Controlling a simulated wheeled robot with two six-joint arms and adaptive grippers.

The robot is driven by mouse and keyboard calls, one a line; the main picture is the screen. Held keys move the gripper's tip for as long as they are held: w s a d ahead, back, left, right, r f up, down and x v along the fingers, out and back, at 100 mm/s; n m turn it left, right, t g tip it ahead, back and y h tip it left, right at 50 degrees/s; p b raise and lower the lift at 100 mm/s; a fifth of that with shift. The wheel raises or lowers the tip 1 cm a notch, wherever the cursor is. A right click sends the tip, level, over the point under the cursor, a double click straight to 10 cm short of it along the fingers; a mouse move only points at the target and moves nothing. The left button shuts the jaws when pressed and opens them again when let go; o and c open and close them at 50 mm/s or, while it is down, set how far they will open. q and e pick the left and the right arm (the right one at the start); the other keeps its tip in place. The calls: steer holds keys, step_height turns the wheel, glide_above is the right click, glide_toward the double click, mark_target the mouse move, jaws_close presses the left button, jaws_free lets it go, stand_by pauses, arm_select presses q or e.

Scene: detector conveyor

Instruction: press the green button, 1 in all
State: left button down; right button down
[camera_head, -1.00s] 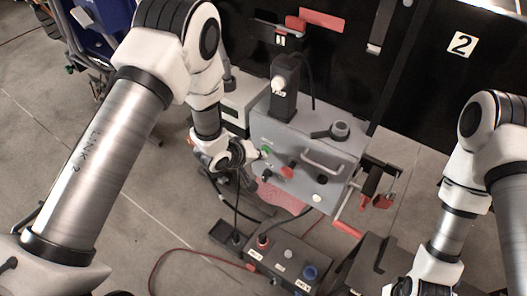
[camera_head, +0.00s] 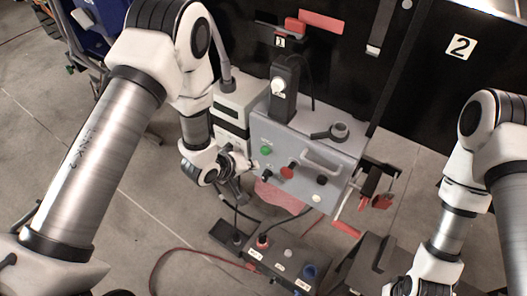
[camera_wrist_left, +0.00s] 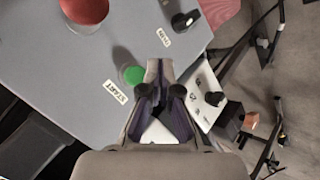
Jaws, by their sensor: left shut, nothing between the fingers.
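The green button (camera_head: 265,150) sits on the front panel of a grey control box (camera_head: 325,152). In the left wrist view the green button (camera_wrist_left: 133,75) lies beside the START label (camera_wrist_left: 116,92), just left of my fingertips. My left gripper (camera_head: 252,164) is shut and empty, at the panel's left edge, a little below and left of the button. In the left wrist view its closed fingertips (camera_wrist_left: 160,66) are apart from the button in the picture; the exact gap to the panel is unclear. My right arm shows at the lower right, its gripper out of frame.
The panel also carries a red mushroom button (camera_head: 287,172) and a black knob (camera_head: 322,180), with a handle (camera_head: 322,162) above. A lower box (camera_head: 285,258) with red and blue buttons stands on the floor. Cables lie around it. A white unit (camera_head: 238,95) stands behind my left gripper.

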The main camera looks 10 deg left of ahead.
arm_select(q)
steer(key=shift+s+a, duration=0.25)
steer(key=shift+s, duration=0.4)
steer(key=shift+s+a, duration=0.25)
steer(key=shift+s, duration=0.35)
steer(key=s+a+f+m+g+y, duration=0.2)
steer(key=s+a+f+g, duration=0.1)
steer(key=s, duration=0.9)
steer(key=s+a+f+m+g+y+b, duration=0.1)
steer(key=s+a+f, duration=0.5)
steer(key=s, duration=0.7)
steer(key=f+m+g+y, duration=0.1)
steer(key=m+g, duration=0.1)
steer(key=g, duration=0.1)
steer(key=shift+g+y, duration=0.3)
steer(key=shift+y, duration=0.1)
steer(key=shift+s, duration=0.1)
